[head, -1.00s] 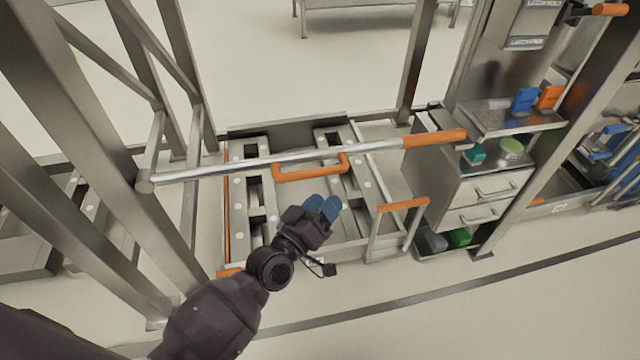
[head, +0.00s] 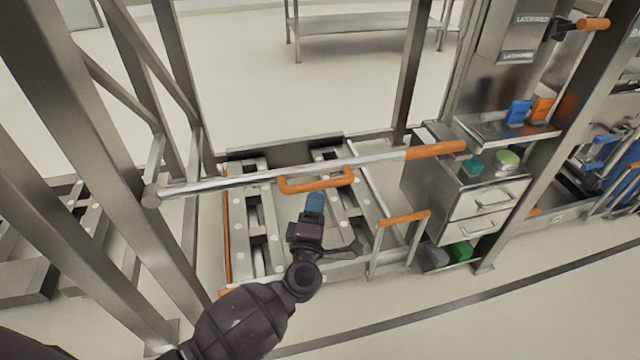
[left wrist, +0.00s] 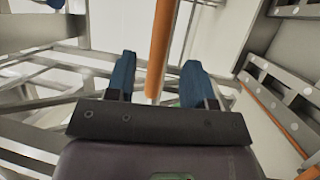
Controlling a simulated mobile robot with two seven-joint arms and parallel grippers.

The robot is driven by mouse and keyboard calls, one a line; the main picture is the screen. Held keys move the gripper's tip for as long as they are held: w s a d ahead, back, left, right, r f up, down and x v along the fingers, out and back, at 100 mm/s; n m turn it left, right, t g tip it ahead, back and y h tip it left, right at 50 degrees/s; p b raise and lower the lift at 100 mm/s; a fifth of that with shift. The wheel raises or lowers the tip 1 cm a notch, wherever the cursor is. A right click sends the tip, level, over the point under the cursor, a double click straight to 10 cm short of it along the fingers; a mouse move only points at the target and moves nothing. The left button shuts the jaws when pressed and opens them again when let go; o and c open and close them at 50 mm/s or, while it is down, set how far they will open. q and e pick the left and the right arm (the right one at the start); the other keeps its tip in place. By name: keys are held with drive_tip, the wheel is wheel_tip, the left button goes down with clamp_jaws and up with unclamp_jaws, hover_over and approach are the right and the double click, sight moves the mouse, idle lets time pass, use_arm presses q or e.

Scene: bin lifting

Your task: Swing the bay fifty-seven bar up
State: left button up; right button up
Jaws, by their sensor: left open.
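A silver bar (head: 230,182) lies nearly level across the bay, from a post at the left to an orange end grip (head: 435,150) at the right. An orange U-shaped handle (head: 318,185) is on the bar near its middle. My left gripper (head: 315,200), with blue fingertips, is just below this handle, close to it in the head view. In the left wrist view the left gripper (left wrist: 157,75) is open, and an orange rod (left wrist: 160,45), which seems to be the handle, shows between its two fingers. I cannot tell if they touch. My right gripper is not in view.
Steel posts (head: 400,80) frame the bay. A slotted metal base (head: 240,235) lies beneath the bar. A low orange-topped rail (head: 404,218) stands at the right, before a drawer cabinet (head: 485,200) with a shelf. Open floor (head: 430,325) lies in front.

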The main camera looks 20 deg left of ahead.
sight(319, 184)
use_arm(q)
drive_tip(key=x, duration=0.6)
drive_tip(key=shift+w+a+r+b, duration=0.1)
drive_tip(key=shift+w+a+b, duration=0.05)
drive_tip(key=shift+w+b, duration=0.2)
clamp_jaws()
